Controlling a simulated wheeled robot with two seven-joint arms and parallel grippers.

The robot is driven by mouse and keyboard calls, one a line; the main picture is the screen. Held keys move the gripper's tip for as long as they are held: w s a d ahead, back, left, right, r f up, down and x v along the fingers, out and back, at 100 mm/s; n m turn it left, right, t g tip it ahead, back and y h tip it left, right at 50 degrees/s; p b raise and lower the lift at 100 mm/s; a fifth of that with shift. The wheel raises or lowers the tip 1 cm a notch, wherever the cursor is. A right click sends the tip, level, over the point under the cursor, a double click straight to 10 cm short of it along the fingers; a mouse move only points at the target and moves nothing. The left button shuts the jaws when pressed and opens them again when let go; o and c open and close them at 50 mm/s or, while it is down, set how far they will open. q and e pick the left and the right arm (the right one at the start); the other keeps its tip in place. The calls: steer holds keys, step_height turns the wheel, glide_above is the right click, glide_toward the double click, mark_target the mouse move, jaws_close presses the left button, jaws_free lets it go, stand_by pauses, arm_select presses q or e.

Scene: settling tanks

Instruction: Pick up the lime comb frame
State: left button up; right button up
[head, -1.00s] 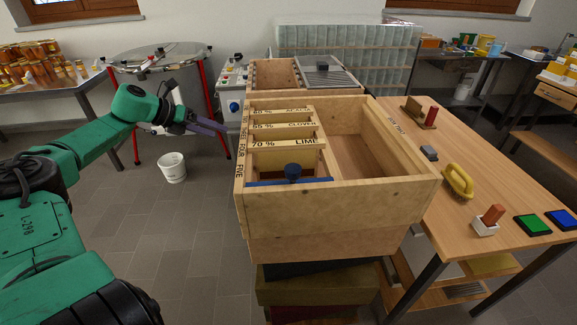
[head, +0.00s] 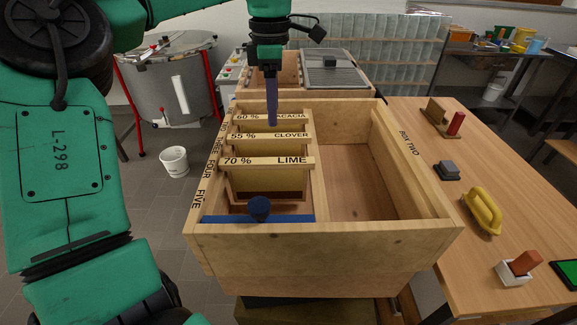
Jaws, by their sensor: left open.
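The lime comb frame (head: 266,161) hangs in the left part of the wooden hive box (head: 330,238), its top bar labelled "70 % LIME". It is the nearest of the hanging frames. Behind it hang the clover frame (head: 270,136), labelled 55 %, and the acacia frame (head: 250,117), labelled 60 %. My left gripper (head: 272,118) points down over the acacia bar, behind the lime frame, and holds nothing that I can see. Its purple fingers overlap in this view, and they hide part of the acacia label. My right gripper is not in view.
A blue strip with a dark knob (head: 260,208) lies in front of the lime frame. The box's right part is empty. The table (head: 420,150) at right carries a yellow handled tool (head: 482,212) and a red block in a white holder (head: 518,267). A white bucket (head: 174,161) stands left.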

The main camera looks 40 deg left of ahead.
arm_select(q)
steer(key=f, duration=0.2)
steer(key=p, duration=0.1)
glide_above(267, 160)
steer(key=s, duration=0.1)
step_height(267, 160, down, 4)
steer(key=shift+d+f, duration=0.1)
steer(key=f, duration=0.1)
steer(key=w+f+p, duration=0.1)
steer(key=shift+f, duration=0.3)
step_height(267, 160, down, 4)
steer(key=shift+f+p, duration=0.1)
steer(key=shift+p, duration=0.7)
steer(key=shift+s, duration=0.15)
steer(key=c, duration=0.4)
jaws_close()
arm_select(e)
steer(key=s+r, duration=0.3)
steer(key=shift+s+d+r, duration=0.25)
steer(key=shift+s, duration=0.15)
arm_select(q)
steer(key=shift+w, duration=0.2)
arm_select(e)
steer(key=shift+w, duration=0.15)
